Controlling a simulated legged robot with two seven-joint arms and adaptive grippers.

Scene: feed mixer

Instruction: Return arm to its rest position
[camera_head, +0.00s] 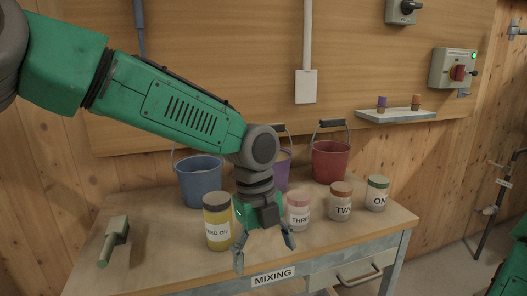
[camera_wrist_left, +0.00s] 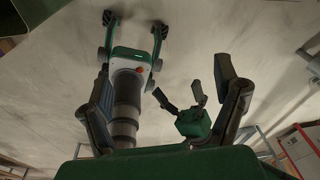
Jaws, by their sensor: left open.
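My left arm (camera_head: 185,105) reaches in from the left across the table. My left gripper (camera_head: 265,250) points down, open and empty, in front of the jars near the table's front edge. The yellow jar labelled feed oil (camera_head: 217,222) stands just left of it. The pink jar labelled three (camera_head: 298,212) stands just right and behind. The gripper appears apart from both jars. A green part of my right arm (camera_head: 510,262) shows at the lower right edge; its gripper is not in the head view. The left wrist view shows dark fingers and green robot parts against a pale surface.
The blue bucket (camera_head: 199,181), a purple bucket (camera_head: 281,172) partly hidden by my arm and the red bucket (camera_head: 330,160) stand at the back. Jars labelled two (camera_head: 340,202) and one (camera_head: 376,194) stand right. The mixing table (camera_head: 165,262) has free room front left.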

